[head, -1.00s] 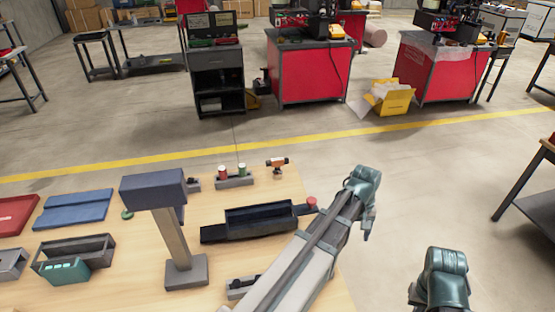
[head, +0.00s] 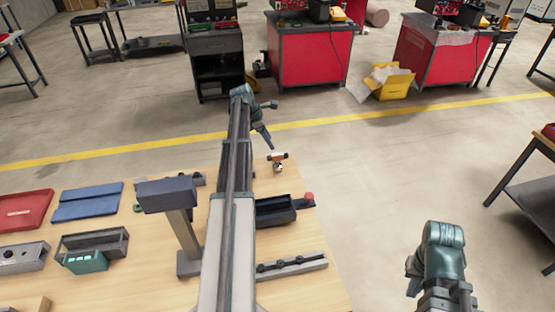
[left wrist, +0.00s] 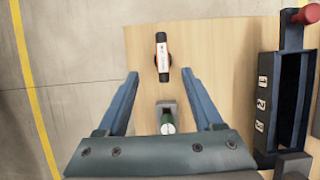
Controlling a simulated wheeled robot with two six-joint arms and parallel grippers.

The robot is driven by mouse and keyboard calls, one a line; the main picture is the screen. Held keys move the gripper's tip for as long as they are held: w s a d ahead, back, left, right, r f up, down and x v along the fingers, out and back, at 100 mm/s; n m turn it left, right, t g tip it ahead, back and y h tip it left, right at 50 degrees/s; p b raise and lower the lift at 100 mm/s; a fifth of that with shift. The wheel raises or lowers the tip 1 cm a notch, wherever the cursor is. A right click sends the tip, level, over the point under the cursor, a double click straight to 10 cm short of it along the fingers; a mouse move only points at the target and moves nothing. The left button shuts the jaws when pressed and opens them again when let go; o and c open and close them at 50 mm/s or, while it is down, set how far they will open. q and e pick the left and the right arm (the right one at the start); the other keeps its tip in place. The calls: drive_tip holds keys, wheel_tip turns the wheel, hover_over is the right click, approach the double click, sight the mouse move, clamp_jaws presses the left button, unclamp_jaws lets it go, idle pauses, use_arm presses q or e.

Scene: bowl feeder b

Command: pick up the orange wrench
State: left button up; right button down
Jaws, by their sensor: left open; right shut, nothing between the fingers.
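The orange wrench (head: 278,157) lies near the far edge of the wooden table in the head view. It is short, with dark ends. In the left wrist view it (left wrist: 162,57) lies lengthwise on bare wood, with a white and orange middle, just beyond the fingertips. My left gripper (head: 267,121) shows beyond and above the wrench in the head view. In the left wrist view its fingers (left wrist: 160,76) are spread, with nothing held between them. My right gripper (head: 413,278) is shut and empty, off the table's right side.
A grey holder with a green-topped cylinder (left wrist: 167,124) stands between my left fingers' bases in the left wrist view. A black numbered tray (head: 274,210) with a red knob (head: 309,196) is nearby. A grey-headed post (head: 168,195) stands left of my arm.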

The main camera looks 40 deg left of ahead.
sight(277, 154)
use_arm(q)
drive_tip(key=b+x, duration=0.7)
drive_tip(key=x, duration=0.1)
drive_tip(key=shift+s+a, duration=0.1)
drive_tip(key=shift+s, duration=0.05)
drive_tip(key=shift+w+f+b, duration=0.25)
drive_tip(key=shift+f+b, duration=0.05)
drive_tip(key=shift+b, duration=0.1)
drive_tip(key=b+x, duration=0.2)
drive_tip(key=s+b+x, duration=0.1)
drive_tip(key=b+x, duration=0.1)
drive_tip(key=shift+f, duration=0.35)
drive_tip(key=shift+w+d+f+b, duration=0.25)
drive_tip(key=shift+f+b, duration=0.15)
drive_tip(key=shift+b, duration=0.15)
drive_tip(key=shift+r, duration=0.1)
clamp_jaws()
